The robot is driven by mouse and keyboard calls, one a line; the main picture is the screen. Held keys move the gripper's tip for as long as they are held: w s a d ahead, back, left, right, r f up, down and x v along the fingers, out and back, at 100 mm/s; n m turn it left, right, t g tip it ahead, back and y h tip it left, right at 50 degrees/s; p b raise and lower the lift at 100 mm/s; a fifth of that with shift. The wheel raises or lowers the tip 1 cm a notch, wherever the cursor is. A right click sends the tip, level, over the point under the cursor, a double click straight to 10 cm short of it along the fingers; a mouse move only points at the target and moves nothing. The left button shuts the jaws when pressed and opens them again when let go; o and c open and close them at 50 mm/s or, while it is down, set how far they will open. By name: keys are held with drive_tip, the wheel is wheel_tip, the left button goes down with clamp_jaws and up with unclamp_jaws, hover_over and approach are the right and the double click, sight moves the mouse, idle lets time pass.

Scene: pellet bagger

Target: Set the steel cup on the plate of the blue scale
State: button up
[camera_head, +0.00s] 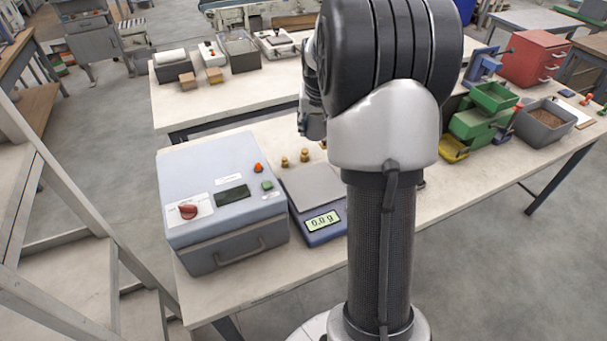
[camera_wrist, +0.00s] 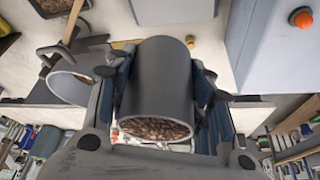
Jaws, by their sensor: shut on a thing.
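The steel cup (camera_wrist: 157,75) is in the wrist view, a grey cylinder with brown pellets (camera_wrist: 155,128) showing in its mouth. My gripper (camera_wrist: 160,85) is shut on it, with a finger on each side of its wall. The blue scale (camera_head: 322,230) is in the head view, just right of the big grey-blue machine. Its square grey plate (camera_head: 313,187) looks bare where it shows, and its display reads 0.0 g. In the head view my arm hides the cup, my gripper's fingers and the scale's right side.
The grey-blue machine (camera_head: 222,200) stands left of the scale; its orange button also shows in the wrist view. Small brass weights (camera_head: 305,155) stand behind the plate. Green bins (camera_head: 480,120) and a grey pellet bin (camera_head: 543,122) are to the right. The front table edge is clear.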

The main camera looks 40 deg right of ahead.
wheel_tip(320, 180, down, 20)
drive_tip(key=b, duration=0.5)
drive_tip(key=shift+s+r, duration=0.15)
drive_tip(key=shift+b, duration=0.3)
drive_tip(key=shift+f, duration=0.25)
drive_tip(key=o, duration=1.2)
drive_tip(key=shift+c, duration=0.2)
drive_tip(key=shift+r, duration=0.15)
